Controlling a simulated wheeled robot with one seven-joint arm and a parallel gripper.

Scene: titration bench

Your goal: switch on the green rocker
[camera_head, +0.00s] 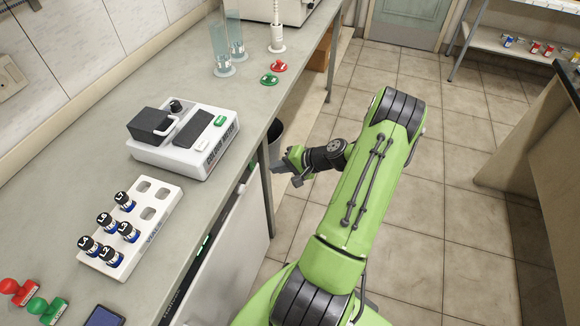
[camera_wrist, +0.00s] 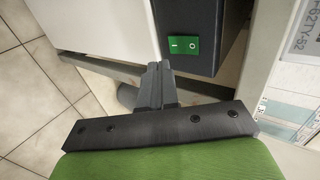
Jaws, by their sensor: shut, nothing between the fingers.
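The green rocker (camera_wrist: 184,45) sits on the dark end face of a box in the wrist view. It carries white I and O marks, with I at the left. I cannot tell which side is pressed in. My gripper (camera_wrist: 160,66) is shut and empty. Its fingertips show just below and left of the rocker in the picture, apparently apart from it; the depth of the gap is unclear. In the head view my gripper (camera_head: 279,170) is beside the bench's front edge, below the bench top. The rocker is not clear there.
The bench top (camera_head: 215,195) holds a white instrument (camera_head: 182,153) with a black lid, and a white vial rack (camera_head: 105,262) with several vials. Green and red stoppers (camera_head: 269,79) lie farther back. A bench leg (camera_head: 267,188) stands close to my gripper. Open floor (camera_head: 425,240) lies to the right.

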